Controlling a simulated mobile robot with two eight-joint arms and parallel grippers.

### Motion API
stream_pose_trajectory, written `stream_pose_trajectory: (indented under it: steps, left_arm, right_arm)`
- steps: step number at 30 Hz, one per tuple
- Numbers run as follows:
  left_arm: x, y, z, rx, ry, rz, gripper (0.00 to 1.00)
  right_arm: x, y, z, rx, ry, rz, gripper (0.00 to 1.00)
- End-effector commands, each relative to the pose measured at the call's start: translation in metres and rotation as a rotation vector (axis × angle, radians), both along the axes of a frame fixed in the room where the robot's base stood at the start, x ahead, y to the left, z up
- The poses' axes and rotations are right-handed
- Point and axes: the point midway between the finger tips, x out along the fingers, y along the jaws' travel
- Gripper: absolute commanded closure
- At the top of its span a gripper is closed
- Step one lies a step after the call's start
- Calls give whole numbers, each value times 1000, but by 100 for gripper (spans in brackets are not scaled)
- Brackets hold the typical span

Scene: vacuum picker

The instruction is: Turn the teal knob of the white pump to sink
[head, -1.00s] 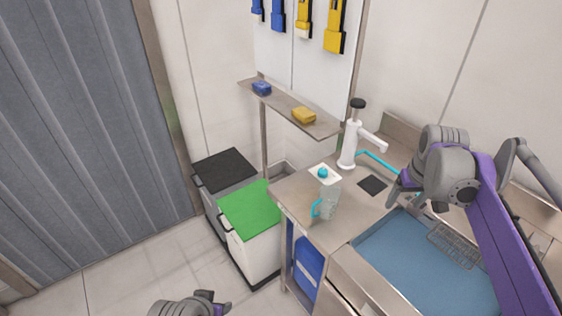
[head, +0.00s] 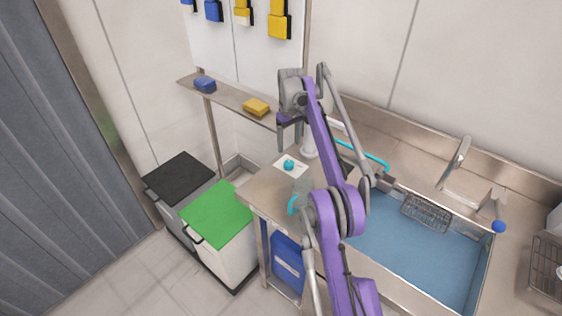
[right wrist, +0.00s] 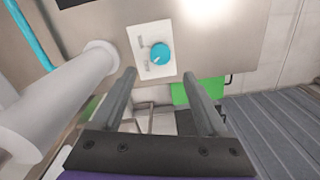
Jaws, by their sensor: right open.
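The teal knob (head: 289,165) sits on a white plate on the steel counter beside the white pump (head: 309,146). My right arm hides most of the pump in the head view. In the right wrist view, the knob (right wrist: 160,53) is on its labelled plate (right wrist: 139,42), and the white pump (right wrist: 55,100) fills the left. The plate's labels are too small to read. My right gripper (head: 289,140) is open and empty above the counter by the pump. In the right wrist view, its fingers (right wrist: 160,92) are apart, and the knob shows beyond the gap, untouched.
A clear jug (head: 304,186) with a teal handle stands on the counter, partly behind my arm. The blue sink basin (head: 420,250) is to the right. A shelf (head: 232,100) with sponges is behind left. A green-lidded bin (head: 218,214) stands left of the counter.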

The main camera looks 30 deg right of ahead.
Motion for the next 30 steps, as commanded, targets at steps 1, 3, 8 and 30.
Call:
stream_pose_trajectory:
  steps: [1, 3, 8, 30]
  left_arm:
    - [-4, 0, -9, 0, 7, 0, 50]
    - [-6, 0, -16, 0, 11, 0, 50]
    - [-10, 0, -27, 0, 18, 0, 50]
    - [-12, 0, -34, 0, 22, 0, 50]
  right_arm:
    - [-1, 1, -15, 1, 3, 0, 24]
    - [-1, 1, -29, 1, 3, 1, 24]
    - [-1, 1, -59, 1, 2, 0, 24]
    - [0, 1, -89, 0, 0, 0, 47]
